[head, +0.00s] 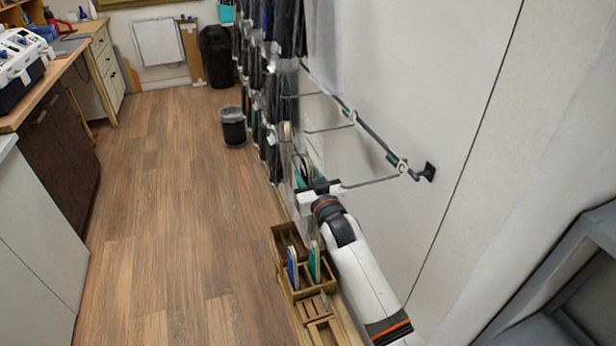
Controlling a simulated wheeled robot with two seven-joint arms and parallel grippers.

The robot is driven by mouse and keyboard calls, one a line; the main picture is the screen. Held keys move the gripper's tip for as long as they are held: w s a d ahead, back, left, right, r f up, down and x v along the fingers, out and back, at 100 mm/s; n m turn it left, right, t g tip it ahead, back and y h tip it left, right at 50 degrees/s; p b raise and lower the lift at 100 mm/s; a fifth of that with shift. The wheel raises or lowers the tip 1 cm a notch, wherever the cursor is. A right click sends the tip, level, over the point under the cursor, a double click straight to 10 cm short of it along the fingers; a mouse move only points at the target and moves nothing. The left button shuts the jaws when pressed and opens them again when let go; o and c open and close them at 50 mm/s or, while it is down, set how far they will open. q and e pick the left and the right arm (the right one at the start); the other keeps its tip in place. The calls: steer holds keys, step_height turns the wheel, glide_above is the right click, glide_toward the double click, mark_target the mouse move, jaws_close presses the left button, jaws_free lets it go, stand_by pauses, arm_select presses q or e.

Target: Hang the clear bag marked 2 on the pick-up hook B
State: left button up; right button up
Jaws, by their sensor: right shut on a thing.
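My right gripper (318,188) is shut at the outer end of the nearest wall hook (375,181). A clear bag (300,172) with something teal and a round item inside shows just beyond the gripper. It is small and partly hidden by the gripper, and I cannot read its mark. I cannot tell whether the bag touches the hook. The hook juts left from a dark rail (378,140) on the white wall, with a small round tag (402,166) at its base whose letter is too small to read. My left gripper is not in view.
Another hook (330,129) sits farther along the rail. Several dark hanging items (268,90) line the wall beyond. Wooden boxes (288,240) with blue and green items stand below my right arm. A bin (232,126) stands on the floor; the wooden floor at left is clear.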

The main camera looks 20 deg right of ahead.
stand_by(0.3)
steer(key=o, duration=1.3)
steer(key=shift+s, duration=0.1)
steer(key=s+b, duration=0.1)
steer(key=s, duration=1.1)
step_height(320, 180, down, 22)
steer(key=s+g, duration=0.3)
steer(key=g, duration=0.2)
steer(key=s+f+n+g, duration=0.1)
steer(key=s+f+g, duration=0.1)
steer(key=s+f, duration=0.45)
steer(key=s+f+g, duration=0.2)
steer(key=s+f, duration=0.1)
steer(key=f, duration=0.7)
steer(key=s+d+f+g, duration=0.1)
steer(key=s+f+g, duration=0.1)
steer(key=s+f, duration=0.4)
steer(key=s+d+f+g, duration=0.1)
steer(key=s+f+g, duration=0.2)
steer(key=s, duration=1.4)
steer(key=s+d+f+n+g, duration=0.1)
steer(key=s+f+g, duration=0.2)
steer(key=s+f, duration=0.6)
steer(key=s, duration=0.3)
steer(key=shift+f+h, duration=0.3)
steer(key=shift+f, duration=0.05)
